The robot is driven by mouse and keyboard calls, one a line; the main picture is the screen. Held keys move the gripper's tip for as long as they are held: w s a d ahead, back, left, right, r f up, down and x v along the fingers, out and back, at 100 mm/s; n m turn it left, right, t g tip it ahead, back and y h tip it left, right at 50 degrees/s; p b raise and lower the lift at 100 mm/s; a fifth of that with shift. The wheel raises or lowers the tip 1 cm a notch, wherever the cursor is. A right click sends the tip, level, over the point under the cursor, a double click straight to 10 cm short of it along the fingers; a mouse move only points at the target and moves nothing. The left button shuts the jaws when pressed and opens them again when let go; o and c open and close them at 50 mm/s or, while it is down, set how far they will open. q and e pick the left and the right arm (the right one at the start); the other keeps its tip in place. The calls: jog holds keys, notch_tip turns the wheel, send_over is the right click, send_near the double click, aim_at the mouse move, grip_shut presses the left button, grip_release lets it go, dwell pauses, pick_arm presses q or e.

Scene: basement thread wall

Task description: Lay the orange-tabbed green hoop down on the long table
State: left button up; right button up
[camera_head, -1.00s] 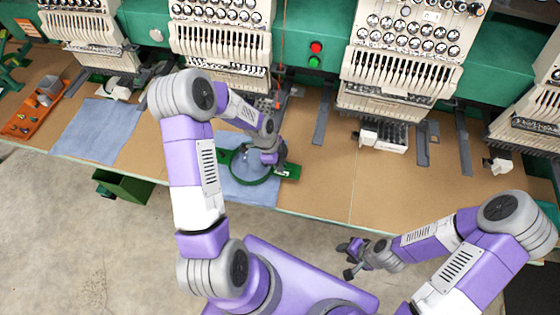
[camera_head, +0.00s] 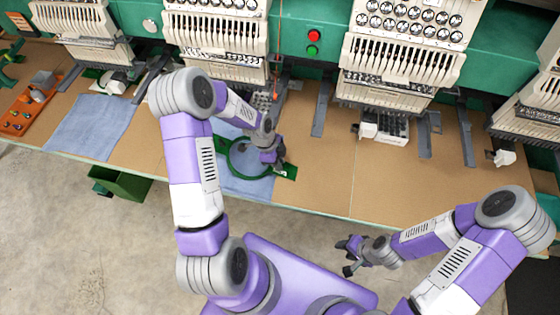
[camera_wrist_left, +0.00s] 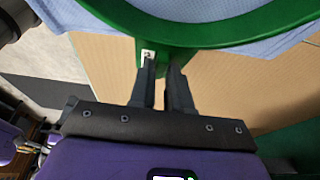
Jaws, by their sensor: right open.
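The green hoop (camera_head: 232,164) is a ring with short arms. It shows over a blue cloth (camera_head: 250,188) near the front of the long table (camera_head: 330,190). A small white mark shows on its right-hand arm, but I cannot make out orange tabs clearly. My left gripper (camera_head: 274,159) is at the hoop's right side. In the left wrist view the hoop (camera_wrist_left: 200,35) arches across the top, and the left fingers (camera_wrist_left: 163,72) are closed about its green tab. I cannot tell whether the hoop touches the cloth. My right gripper (camera_head: 346,256) is open and empty, in front of the table.
Embroidery machine heads (camera_head: 400,60) line the back. Dark metal arms (camera_head: 322,115) reach over the table. Another blue cloth (camera_head: 90,127) and an orange tray (camera_head: 18,112) lie at left. A green bin (camera_head: 122,185) hangs below the front edge. The table is clear right of the hoop.

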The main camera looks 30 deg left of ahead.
pick_arm(q)
jog(key=o, duration=0.3)
jog(key=shift+s+a+f, duration=0.2)
jog(key=shift+f, duration=0.05)
jog(key=v, duration=0.8)
jog(key=shift+w+d, duration=0.15)
jog(key=shift+w, duration=0.1)
